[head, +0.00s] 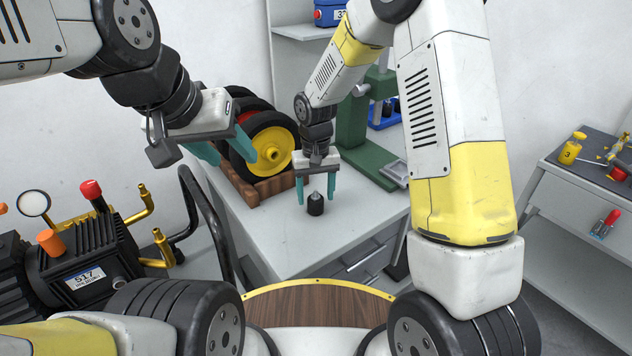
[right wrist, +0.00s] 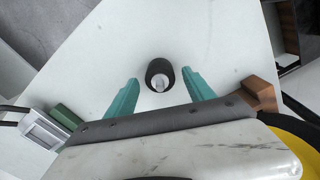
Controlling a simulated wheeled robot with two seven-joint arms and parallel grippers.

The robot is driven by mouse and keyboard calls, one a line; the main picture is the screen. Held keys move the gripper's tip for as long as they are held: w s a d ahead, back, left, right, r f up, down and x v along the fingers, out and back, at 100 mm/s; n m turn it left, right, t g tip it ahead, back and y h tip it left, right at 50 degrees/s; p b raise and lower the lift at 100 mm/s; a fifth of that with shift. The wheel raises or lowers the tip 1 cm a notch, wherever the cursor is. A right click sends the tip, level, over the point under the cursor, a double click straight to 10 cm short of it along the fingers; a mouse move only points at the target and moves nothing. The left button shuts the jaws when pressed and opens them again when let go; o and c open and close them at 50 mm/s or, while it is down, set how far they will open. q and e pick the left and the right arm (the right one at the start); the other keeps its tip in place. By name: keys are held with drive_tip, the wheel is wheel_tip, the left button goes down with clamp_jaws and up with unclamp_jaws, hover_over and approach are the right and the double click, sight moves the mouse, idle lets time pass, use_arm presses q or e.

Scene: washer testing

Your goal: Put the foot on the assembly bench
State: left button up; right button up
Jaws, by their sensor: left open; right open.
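The foot (head: 315,204), a small black cylinder with a light metal stud on top, stands upright on the white assembly bench (head: 262,222). It also shows in the right wrist view (right wrist: 159,72), between and just beyond the teal fingertips. My right gripper (head: 316,192) is open above the foot, with a finger on either side; I see no contact. It also shows in the right wrist view (right wrist: 160,85). My left gripper (head: 225,148) is open and empty, up at the left, in front of the wheels.
Black-and-yellow wheels (head: 272,150) stand in a wooden rack (head: 262,188) on the bench. A green press (head: 358,140) stands behind the right gripper. A black machine (head: 85,262) is at the left and a grey side table (head: 575,190) at the right. The bench front is clear.

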wheel_tip(320, 180, up, 10)
drive_tip(key=shift+r, duration=0.1)
drive_tip(key=s+d+r+m+t+y, duration=0.1)
drive_tip(key=s+d+r+t, duration=0.2)
drive_tip(key=s+d+r, duration=0.4)
drive_tip(key=s+d+r+m+t+y, duration=0.1)
drive_tip(key=s+d+r+t, duration=0.2)
drive_tip(key=s+d+r, duration=0.4)
drive_tip(key=s+r, duration=0.1)
drive_tip(key=s, duration=0.5)
drive_tip(key=shift+s+d+r, duration=0.15)
drive_tip(key=shift+s+d, duration=0.1)
drive_tip(key=shift+d, duration=0.15)
